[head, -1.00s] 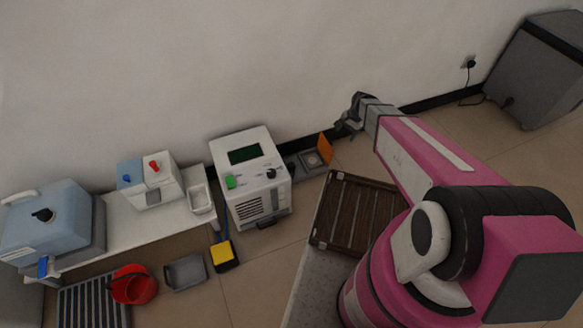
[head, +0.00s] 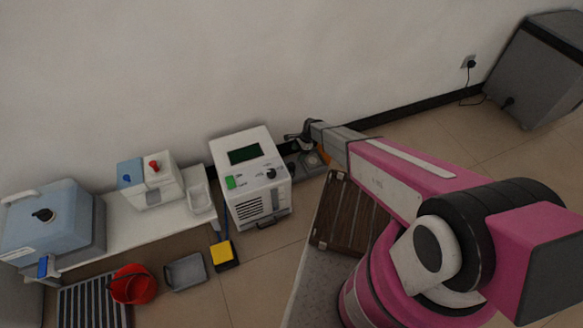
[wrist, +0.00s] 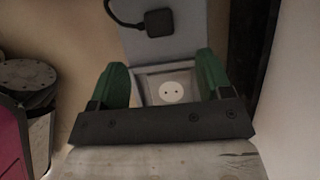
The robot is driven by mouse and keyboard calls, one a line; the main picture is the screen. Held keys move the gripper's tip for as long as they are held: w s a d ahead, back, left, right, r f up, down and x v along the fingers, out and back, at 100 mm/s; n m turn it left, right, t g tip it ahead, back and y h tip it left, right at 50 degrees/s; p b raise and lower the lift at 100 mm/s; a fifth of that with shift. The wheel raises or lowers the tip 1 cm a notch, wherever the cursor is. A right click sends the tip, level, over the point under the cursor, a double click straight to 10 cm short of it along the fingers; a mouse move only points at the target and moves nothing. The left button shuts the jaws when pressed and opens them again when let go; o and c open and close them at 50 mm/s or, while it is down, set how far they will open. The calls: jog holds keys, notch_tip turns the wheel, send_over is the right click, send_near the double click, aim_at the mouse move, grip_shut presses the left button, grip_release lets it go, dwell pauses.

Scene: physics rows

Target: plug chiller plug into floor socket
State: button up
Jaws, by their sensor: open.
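The floor socket shows in the wrist view (wrist: 172,93) as a round white face with two holes in a square grey frame, between and below my green fingertips. A black plug (wrist: 159,22) with a black cable lies on a grey strip beyond it, apart from the socket. My gripper (wrist: 164,68) is open, with nothing between its fingers. In the head view, my gripper (head: 300,134) is over the socket area by the wall and partly hides it. The white unit with a green display (head: 250,178), apparently the chiller, stands just left.
An orange flap (head: 323,156) stands by the socket. A brown slatted panel (head: 347,215) lies in front of it. A white bench (head: 140,228) with lab devices is at left. A grey cabinet (head: 540,70) is at far right, its cable plugged into a wall outlet (head: 468,62).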

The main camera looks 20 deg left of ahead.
aim_at(292, 164)
jog(key=shift+x, duration=2.65)
jog(key=shift+x, duration=2.6)
jog(key=shift+d, duration=0.1)
jog(key=c, duration=1)
